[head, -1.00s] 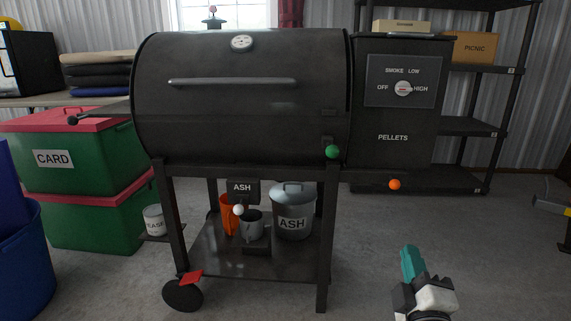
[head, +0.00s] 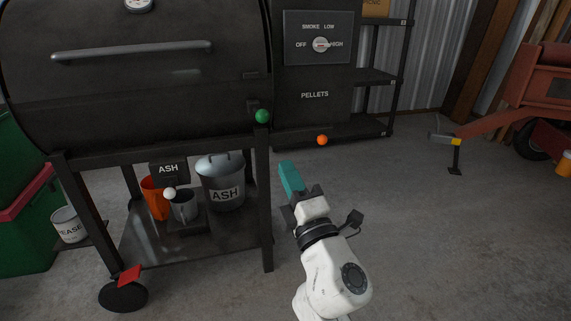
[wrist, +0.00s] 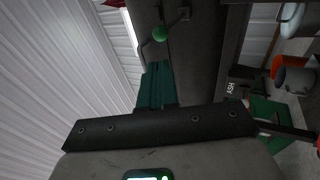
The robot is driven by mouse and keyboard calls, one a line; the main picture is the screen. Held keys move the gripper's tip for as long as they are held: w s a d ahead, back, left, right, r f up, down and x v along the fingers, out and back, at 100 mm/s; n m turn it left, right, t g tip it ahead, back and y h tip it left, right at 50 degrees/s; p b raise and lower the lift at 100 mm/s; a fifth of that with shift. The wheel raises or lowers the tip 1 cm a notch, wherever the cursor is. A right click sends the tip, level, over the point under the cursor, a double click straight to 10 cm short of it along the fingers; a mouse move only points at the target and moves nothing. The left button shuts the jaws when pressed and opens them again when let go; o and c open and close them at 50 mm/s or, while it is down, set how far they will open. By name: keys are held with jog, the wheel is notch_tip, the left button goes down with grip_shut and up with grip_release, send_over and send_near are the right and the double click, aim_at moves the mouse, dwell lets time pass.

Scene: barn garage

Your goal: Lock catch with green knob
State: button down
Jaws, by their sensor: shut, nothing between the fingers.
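The catch's green knob (head: 262,116) is at the lower right corner of the black grill barrel (head: 130,90) in the head view. It also shows in the wrist view as a green ball (wrist: 160,33) on a thin bent rod, beyond the fingertips. My gripper (head: 287,166), with teal fingers, is in front of the grill, below and to the right of the knob, and apart from it. The teal fingers (wrist: 154,72) are shut with nothing between them. Whether the catch is locked I cannot tell.
An orange knob (head: 322,140) is under the pellet hopper (head: 315,110). The lower shelf holds the ash bucket (head: 222,180), an orange container (head: 155,200) and a metal cup (head: 184,207). A white knob (head: 169,192) is beside the cup.

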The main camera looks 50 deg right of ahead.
aim_at(265, 119)
jog(key=p+x, duration=0.2)
jog(key=x, duration=0.9)
jog(key=shift+w+d+r+p, duration=0.15)
jog(key=shift+w+p, duration=0.05)
jog(key=shift+p, duration=0.15)
jog(key=shift+r+p, duration=0.25)
jog(key=shift+p, duration=0.25)
